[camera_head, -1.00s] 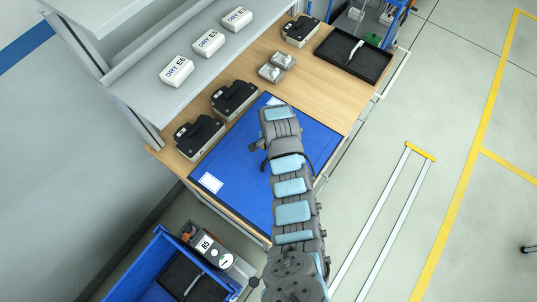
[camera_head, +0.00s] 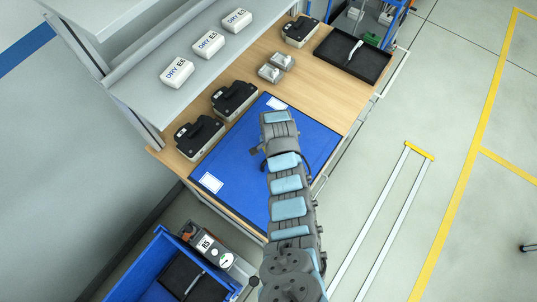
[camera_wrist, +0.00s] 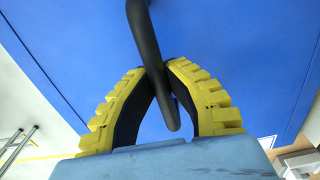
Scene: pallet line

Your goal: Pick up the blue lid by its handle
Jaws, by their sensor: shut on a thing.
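The blue lid (camera_head: 236,165) is a large flat blue panel with white labels near two of its corners, at the front of the wooden workbench in the head view. Its blue surface fills most of the wrist view (camera_wrist: 230,35). The lid's black handle (camera_wrist: 143,35) runs down between the yellow-backed fingers of my gripper (camera_wrist: 158,72), which are shut on it. In the head view my arm covers the middle of the lid, and the fingers and handle are hidden. I cannot tell whether the lid is clear of what lies under it.
Black-topped devices (camera_head: 235,98) stand behind the lid, and small grey parts (camera_head: 270,73) lie farther right. A black tray (camera_head: 352,55) sits at the bench's far end. White boxes (camera_head: 208,43) stand on the shelf above. A blue crate (camera_head: 150,262) is at the lower left. The floor at right is open.

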